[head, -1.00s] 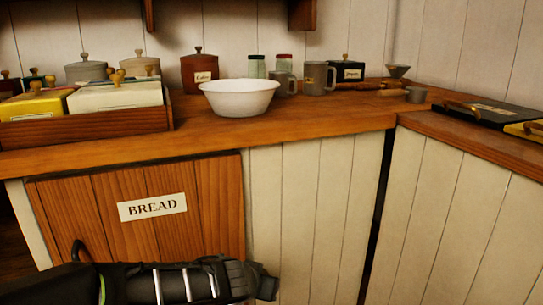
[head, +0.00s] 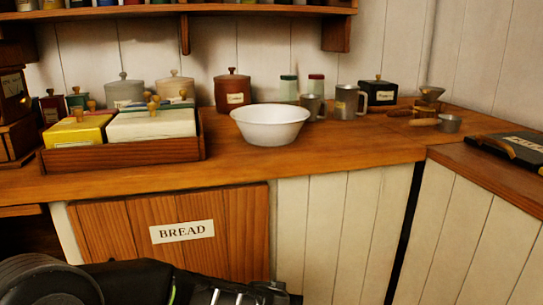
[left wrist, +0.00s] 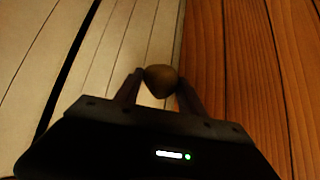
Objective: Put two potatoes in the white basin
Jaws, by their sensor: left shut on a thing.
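The white basin (head: 270,125) stands upright on the wooden counter; from the head view I see its outside and part of its inner wall, but not its floor. My left gripper (left wrist: 160,82) is shut on a brown potato (left wrist: 160,80), held between its two fingertips in the left wrist view. In the head view my left arm lies low, in front of the bread cupboard and below the counter, and its gripper (head: 285,294) is at the bottom edge. The potato cannot be made out there. No second potato shows. My right gripper is not in view.
The counter (head: 350,158) has bare room in front of the basin. Left of it is a wooden tray (head: 130,155) with yellow and white boxes. Behind and right are a brown canister (head: 232,92), mugs (head: 348,103) and a black box (head: 379,92). A shelf (head: 230,9) hangs above.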

